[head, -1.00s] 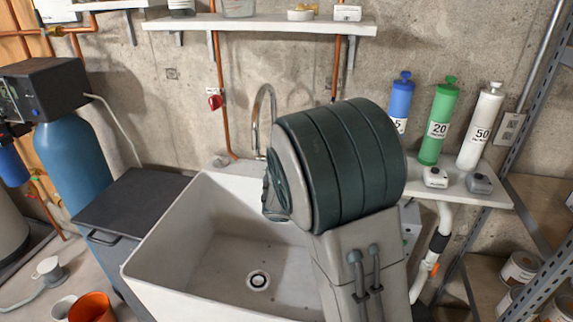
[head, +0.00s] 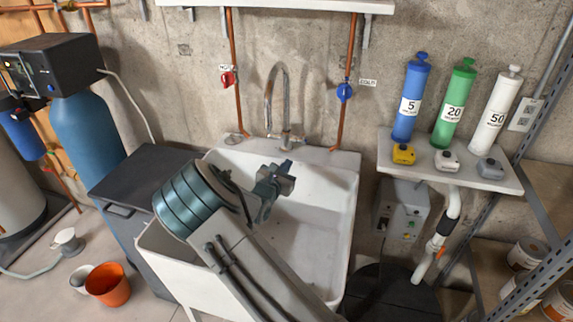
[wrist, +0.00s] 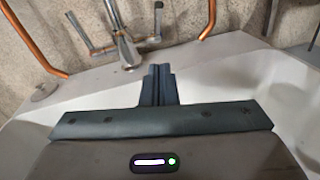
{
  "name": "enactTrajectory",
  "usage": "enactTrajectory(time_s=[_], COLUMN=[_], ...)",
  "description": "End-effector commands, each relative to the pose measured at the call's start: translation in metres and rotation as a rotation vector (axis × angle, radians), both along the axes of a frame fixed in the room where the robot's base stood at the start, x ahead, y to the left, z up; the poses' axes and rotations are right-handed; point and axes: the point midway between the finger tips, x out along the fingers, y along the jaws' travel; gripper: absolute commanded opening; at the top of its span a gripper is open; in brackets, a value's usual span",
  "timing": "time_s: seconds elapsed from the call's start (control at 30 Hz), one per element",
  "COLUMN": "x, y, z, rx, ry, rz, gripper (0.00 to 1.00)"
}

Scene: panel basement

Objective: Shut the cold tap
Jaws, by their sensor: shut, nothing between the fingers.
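The cold tap (head: 344,92) is a blue valve handle on the right copper pipe, on the wall right of the faucet, with a small label beside it. Its turn position is too small to tell. My gripper (head: 288,180) is over the sink, below and left of the cold tap and apart from it. In the wrist view my gripper's fingers (wrist: 158,72) are together and empty, pointing toward the sink's back edge. The cold tap's handle is outside the wrist view.
A red valve (head: 228,78) is on the left copper pipe. The curved faucet (head: 270,95) stands between the pipes, behind the white sink (head: 340,215). A shelf (head: 450,170) with blue, green and white cylinders is at the right. A shelf edge (head: 290,5) crosses above.

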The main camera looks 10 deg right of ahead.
Motion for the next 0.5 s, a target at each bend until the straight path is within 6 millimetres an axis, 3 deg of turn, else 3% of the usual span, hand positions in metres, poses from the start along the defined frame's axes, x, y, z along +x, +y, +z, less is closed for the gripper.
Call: enactTrajectory(time_s=[0.3, 0.5], x=[0.058, 0.074], y=[-0.035, -0.047], z=[-0.002, 0.019], rx=[0.000, 0.002], ry=[-0.001, -0.001], rz=[-0.001, -0.001], gripper=[0.00, 0.00])
